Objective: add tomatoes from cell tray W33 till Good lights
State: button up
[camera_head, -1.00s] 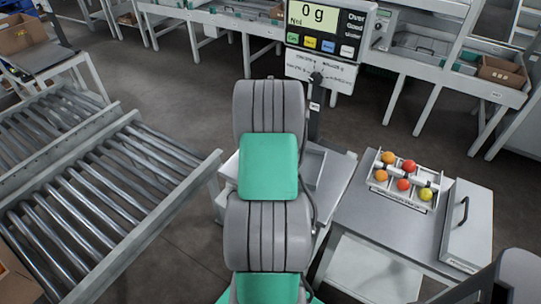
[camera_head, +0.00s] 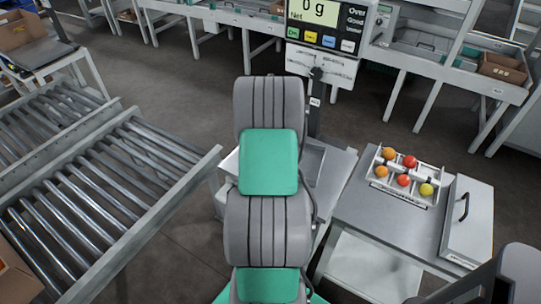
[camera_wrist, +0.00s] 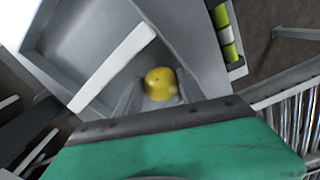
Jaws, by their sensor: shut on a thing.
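The scale display (camera_head: 327,22) reads 0 g Net. Its Over, Good and Under labels show at the right, with none visibly lit. Below it the scale's pan (camera_head: 310,163) is partly hidden behind my arm. A white cell tray (camera_head: 392,189) on the right-hand table holds several orange, red and yellow tomatoes (camera_head: 403,180); its back right cell looks empty. Its label is too small to read. In the wrist view my gripper (camera_wrist: 156,97) is shut on a yellow tomato (camera_wrist: 160,83), above grey metal surfaces. The head view hides my gripper behind the arm.
A grey lid-like plate with a black handle (camera_head: 467,222) lies right of the tray on the table (camera_head: 345,217). A roller conveyor (camera_head: 95,215) runs along the left. Benches with bins (camera_head: 440,70) stand at the back, with open floor before them.

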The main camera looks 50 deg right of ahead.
jog(key=shift+f, duration=0.35)
jog(key=o, duration=1)
jog(key=c, duration=0.3)
jog(key=shift+r, duration=0.15)
jog(key=shift+r+p, duration=2.3)
jog(key=shift+r, duration=1.15)
